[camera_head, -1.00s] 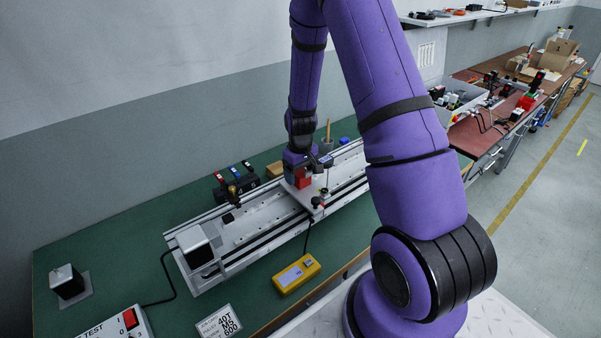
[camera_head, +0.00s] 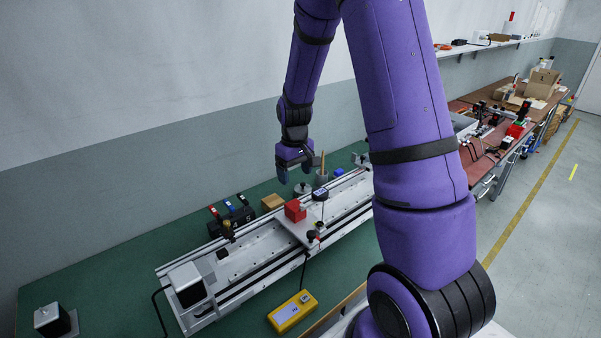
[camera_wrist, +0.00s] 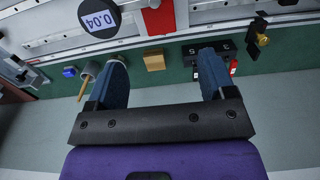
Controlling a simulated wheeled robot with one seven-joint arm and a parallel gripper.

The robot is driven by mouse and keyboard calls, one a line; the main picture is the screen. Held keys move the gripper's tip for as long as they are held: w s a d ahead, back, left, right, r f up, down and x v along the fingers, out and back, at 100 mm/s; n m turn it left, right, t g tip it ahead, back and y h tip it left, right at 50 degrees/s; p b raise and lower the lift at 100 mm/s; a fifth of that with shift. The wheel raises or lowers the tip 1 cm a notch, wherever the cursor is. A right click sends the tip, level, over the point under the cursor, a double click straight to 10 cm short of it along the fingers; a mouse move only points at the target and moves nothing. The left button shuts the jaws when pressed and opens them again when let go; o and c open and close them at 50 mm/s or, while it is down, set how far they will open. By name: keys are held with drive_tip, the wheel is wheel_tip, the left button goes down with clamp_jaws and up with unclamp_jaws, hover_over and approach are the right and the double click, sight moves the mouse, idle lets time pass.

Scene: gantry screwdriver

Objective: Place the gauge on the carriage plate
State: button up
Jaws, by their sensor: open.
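In the wrist view the red block (camera_wrist: 159,18) shows at the top edge, partly cut off. A round dark dial (camera_head: 320,193) is beside it; its display (camera_wrist: 99,19) reads 0.04 in the wrist view. My gripper (camera_head: 296,172) is open and empty, above and behind the block and apart from it. Its two blue fingers (camera_wrist: 165,62) are spread wide in the wrist view, with nothing between them.
The rail unit (camera_head: 250,250) runs across a green bench. Behind it are a wooden block (camera_head: 272,202), a pen cup (camera_head: 321,179) and a dark rack with coloured handles (camera_head: 232,219). A yellow meter (camera_head: 293,312) lies in front.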

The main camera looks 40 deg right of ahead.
drive_tip(key=s+a+r+t, duration=0.1)
drive_tip(key=s+a+r, duration=0.35)
drive_tip(key=r, duration=0.45)
drive_tip(key=s+a+r+t, duration=0.2)
drive_tip(key=s+a+r, duration=0.25)
drive_tip(key=r, duration=0.55)
drive_tip(key=s+a+r+t, duration=0.1)
drive_tip(key=s+a+r, duration=0.1)
drive_tip(key=s, duration=0.6)
drive_tip(key=s+a+r+t, duration=0.1)
drive_tip(key=s+a+r, duration=0.1)
drive_tip(key=s+r, duration=0.3)
drive_tip(key=shift+s, duration=2.25)
